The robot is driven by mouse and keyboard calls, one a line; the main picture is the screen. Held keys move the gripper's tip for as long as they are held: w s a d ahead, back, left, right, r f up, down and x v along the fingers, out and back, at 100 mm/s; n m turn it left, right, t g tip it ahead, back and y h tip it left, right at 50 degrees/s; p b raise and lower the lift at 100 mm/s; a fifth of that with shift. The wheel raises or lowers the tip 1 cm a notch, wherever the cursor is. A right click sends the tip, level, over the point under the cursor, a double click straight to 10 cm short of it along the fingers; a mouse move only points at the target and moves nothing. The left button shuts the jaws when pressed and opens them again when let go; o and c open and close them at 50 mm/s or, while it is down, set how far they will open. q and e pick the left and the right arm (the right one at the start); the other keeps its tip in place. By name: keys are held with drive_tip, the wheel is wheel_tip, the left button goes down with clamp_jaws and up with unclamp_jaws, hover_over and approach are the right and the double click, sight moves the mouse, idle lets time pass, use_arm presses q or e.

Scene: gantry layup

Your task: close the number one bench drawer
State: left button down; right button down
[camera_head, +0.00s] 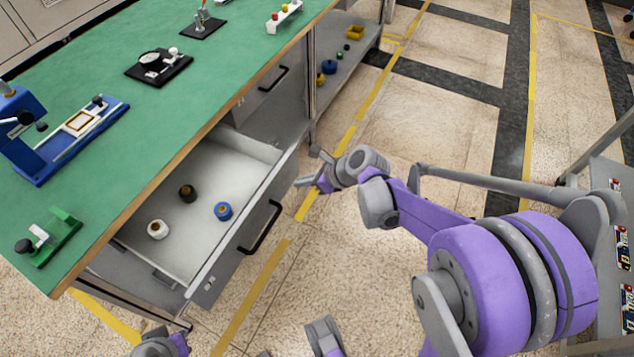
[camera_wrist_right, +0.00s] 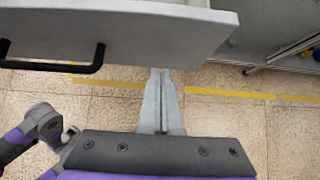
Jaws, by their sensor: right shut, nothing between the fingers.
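A bench drawer (camera_head: 205,283) stands pulled out from under the green-topped bench, with a black bar handle (camera_head: 262,227) on its grey front. I cannot read a number on it. Inside lie a white, a dark and a blue spool-like item. My right gripper (camera_head: 303,183) is shut and empty, beside the far end of the drawer front. In the right wrist view the drawer front (camera_wrist_right: 200,32) spans the top, its handle (camera_wrist_right: 60,66) left of my closed fingers (camera_wrist_right: 162,85). Whether they touch the front is unclear. My left gripper cannot be made out.
A shut drawer (camera_head: 268,88) is farther along the bench. The green benchtop (camera_head: 150,110) holds a blue fixture (camera_head: 65,140), a green fixture (camera_head: 50,238) and other small devices. A low shelf (camera_head: 345,70) holds small parts. The floor before the drawer is clear; a grey rack stands at right.

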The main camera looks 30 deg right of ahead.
drive_tip(key=shift+w+a+r, duration=0.1)
drive_tip(key=shift+w+a, duration=0.6)
drive_tip(key=shift+w, duration=0.2)
drive_tip(key=b, duration=0.1)
hover_over(217, 156)
drive_tip(key=shift+s+d, duration=0.25)
drive_tip(key=shift+s, duration=0.2)
drive_tip(key=shift+w+a, duration=0.25)
drive_tip(key=shift+w, duration=0.05)
drive_tip(key=shift+r, duration=0.1)
drive_tip(key=shift+w, duration=0.1)
